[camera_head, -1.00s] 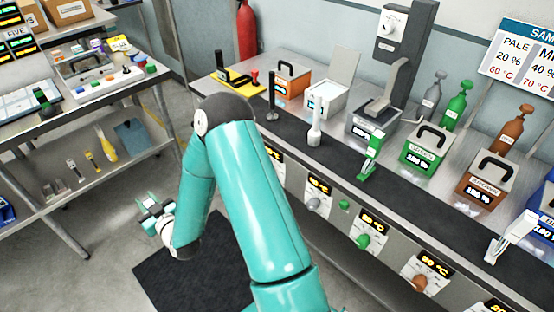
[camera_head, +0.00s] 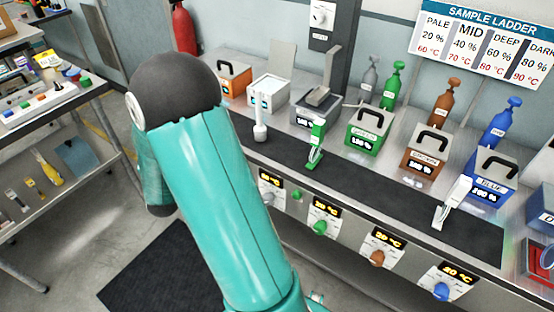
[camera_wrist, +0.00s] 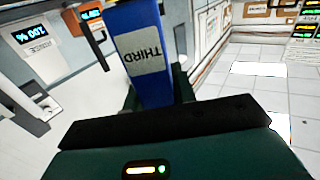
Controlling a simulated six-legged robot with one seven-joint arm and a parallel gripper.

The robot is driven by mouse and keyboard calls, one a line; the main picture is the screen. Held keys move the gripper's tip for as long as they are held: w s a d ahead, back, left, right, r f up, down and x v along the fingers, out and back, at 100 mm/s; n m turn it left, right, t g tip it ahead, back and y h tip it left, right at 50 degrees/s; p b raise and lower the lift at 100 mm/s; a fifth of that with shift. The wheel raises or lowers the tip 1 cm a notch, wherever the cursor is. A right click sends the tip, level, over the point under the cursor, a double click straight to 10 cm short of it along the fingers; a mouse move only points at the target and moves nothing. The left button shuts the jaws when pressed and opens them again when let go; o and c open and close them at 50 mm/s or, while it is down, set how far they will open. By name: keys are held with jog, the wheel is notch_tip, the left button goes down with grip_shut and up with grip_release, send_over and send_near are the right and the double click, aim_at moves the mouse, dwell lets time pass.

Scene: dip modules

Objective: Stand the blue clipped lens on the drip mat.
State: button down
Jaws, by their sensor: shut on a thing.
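In the wrist view, a blue clip (camera_wrist: 138,28) with a white label reading THIRD stands up between the fingers of my gripper (camera_wrist: 155,98). My gripper is shut on it. Its lens is not clearly seen. In the head view my teal arm hides most of the gripper and I cannot make out the blue clip. The drip mat, seemingly the long black strip (camera_head: 395,198) along the bench front, carries a green clip (camera_head: 316,145) and white clip (camera_head: 453,205), both upright, and a white-handled tool (camera_head: 260,120). Bare mat shows between the green and white clips.
Behind the mat stand an orange box (camera_head: 233,85), a green bath (camera_head: 367,130), a brown bath (camera_head: 425,152) and a blue bath (camera_head: 488,187). Bottles stand behind them. Knobs and displays line the bench front. A shelved cart (camera_head: 60,115) is at the left.

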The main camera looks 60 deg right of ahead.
jog(key=s+d+r+m+g+h, duration=0.55)
jog(key=s+d+r+g, duration=0.25)
jog(key=s+d+r, duration=0.5)
jog(key=s+d+r+m+g, duration=0.2)
jog(key=s+m+g, duration=0.15)
jog(key=s, duration=0.45)
jog(key=s+d+r+m+g, duration=0.1)
jog(key=s+r+m+g, duration=0.1)
jog(key=s+g, duration=0.35)
jog(key=s+d+f+t, duration=0.2)
jog(key=d+f, duration=1.1)
jog(key=shift+d+f, duration=0.15)
jog(key=shift+d, duration=0.25)
jog(key=shift+f+h, duration=0.1)
jog(key=shift+h, duration=0.15)
jog(key=c, duration=1.1)
grip_release()
jog(key=shift+c, duration=0.2)
